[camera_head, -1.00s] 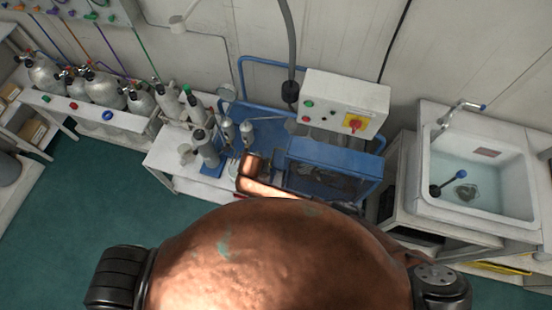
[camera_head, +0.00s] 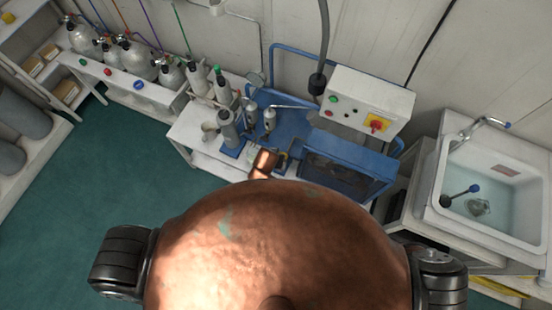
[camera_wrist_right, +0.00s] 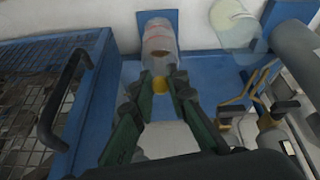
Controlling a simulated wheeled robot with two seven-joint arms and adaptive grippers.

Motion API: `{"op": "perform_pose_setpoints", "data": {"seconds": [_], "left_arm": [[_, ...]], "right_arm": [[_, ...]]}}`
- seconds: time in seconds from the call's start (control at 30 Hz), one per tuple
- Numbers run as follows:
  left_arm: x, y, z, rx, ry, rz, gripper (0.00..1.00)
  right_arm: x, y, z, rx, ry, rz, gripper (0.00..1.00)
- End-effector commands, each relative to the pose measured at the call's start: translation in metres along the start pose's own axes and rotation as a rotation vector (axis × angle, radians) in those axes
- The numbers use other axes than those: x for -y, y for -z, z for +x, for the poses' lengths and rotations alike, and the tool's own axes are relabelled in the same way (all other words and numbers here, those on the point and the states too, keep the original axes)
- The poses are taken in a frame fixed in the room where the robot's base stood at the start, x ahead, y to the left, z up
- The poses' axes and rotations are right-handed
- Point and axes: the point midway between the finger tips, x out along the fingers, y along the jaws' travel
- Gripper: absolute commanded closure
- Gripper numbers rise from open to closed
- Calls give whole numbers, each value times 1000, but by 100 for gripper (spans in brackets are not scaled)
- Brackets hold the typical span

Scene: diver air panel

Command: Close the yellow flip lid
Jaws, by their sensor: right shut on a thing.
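The yellow flip lid (camera_wrist_right: 160,85) shows as a small round yellow piece in the right wrist view. It sits between the fingertips of my right gripper (camera_wrist_right: 160,82), which is shut on it. How far the lid is tipped cannot be told. A clear cylinder (camera_wrist_right: 159,45) with an orange mark stands just behind it, on a blue plate. In the head view, my copper arm covers the spot and the right gripper cannot be made out. My left gripper is not in view.
A blue machine (camera_head: 345,170) stands beside the spot; its mesh guard and dark handle (camera_wrist_right: 63,95) are left of my right gripper. Metal cylinders (camera_head: 229,128) stand on the white bench. A control box (camera_head: 365,103) hangs above. A sink (camera_head: 490,185) is at right.

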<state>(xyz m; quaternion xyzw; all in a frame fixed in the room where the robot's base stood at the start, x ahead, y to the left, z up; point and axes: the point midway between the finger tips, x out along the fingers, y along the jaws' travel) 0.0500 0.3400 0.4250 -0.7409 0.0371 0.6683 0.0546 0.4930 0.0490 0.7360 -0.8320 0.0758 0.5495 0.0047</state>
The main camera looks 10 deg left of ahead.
Motion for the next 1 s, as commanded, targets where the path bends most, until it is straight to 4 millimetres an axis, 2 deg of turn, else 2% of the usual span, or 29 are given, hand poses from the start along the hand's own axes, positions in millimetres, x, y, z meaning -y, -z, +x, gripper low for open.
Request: {"op": "perform_pose_setpoints", "data": {"seconds": [0.03, 0.2, 0.23, 0.47, 0.77, 0.87, 1.0], "left_arm": [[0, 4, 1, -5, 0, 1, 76], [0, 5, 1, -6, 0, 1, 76], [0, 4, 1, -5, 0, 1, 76], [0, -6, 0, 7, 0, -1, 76], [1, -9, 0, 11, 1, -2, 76], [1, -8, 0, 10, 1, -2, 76], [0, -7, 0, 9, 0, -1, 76]], "right_arm": [[0, -5, 3, 10, 2, 1, 100], [0, -4, 3, 9, 2, 0, 100], [0, -4, 3, 9, 2, 0, 85], [-1, -2, 2, 4, -1, 0, 69], [0, 0, 0, 2, 0, -1, 68], [1, 0, -8, 2, 3, 0, 68], [0, -1, -30, 3, 3, 2, 68]]}}
